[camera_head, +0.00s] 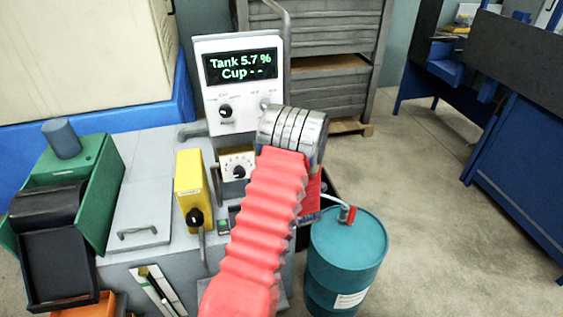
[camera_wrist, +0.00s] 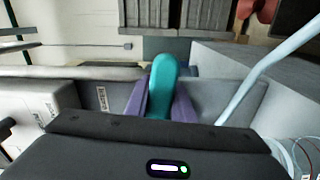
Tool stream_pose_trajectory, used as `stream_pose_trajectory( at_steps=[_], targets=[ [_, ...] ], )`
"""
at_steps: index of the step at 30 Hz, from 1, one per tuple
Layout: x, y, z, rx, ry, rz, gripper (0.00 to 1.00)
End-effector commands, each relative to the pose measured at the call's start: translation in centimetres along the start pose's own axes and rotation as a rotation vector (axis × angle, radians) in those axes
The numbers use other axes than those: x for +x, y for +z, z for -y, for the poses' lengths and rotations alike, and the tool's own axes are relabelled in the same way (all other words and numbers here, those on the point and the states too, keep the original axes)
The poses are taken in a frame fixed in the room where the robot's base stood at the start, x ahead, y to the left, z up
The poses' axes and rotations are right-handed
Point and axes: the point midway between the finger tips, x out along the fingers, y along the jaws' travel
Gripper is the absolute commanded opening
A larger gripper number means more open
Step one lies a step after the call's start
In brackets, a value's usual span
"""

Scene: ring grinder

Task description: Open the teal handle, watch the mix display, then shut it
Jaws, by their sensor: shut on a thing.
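The mix display (camera_head: 240,68) is a dark screen on a white panel at the top centre of the head view. It reads "Tank 5.7 %" and "Cup - -". The teal handle (camera_wrist: 161,82) shows in the wrist view, upright between the two purple fingers of my gripper (camera_wrist: 159,104). My gripper is shut on it. In the head view my red-sleeved arm covers the gripper and the handle, so neither shows there. How far the handle is turned cannot be told.
A teal drum (camera_head: 347,255) with a red-tipped hose stands right of my arm. A yellow box (camera_head: 190,185) with a black knob and a green machine (camera_head: 90,165) sit to the left. A blue bench (camera_head: 520,180) is at far right. The floor between is clear.

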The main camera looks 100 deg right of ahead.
Motion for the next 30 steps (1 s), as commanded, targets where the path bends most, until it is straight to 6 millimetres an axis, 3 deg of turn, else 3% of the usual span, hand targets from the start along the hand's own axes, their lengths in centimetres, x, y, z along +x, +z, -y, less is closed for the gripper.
stream_pose_trajectory(
  at_steps=[9, 10, 17, 30],
  targets=[
    [-0.15, 0.35, 0.43, 0.001, -0.010, 0.007, 0.00],
    [-0.15, 0.38, 0.42, 0.001, -0.009, 0.008, 0.24],
    [-0.13, 0.48, 0.20, 0.001, -0.005, 0.009, 0.40],
    [-1.06, 0.56, 0.11, 0.001, -0.004, 0.010, 0.41]
  ],
)
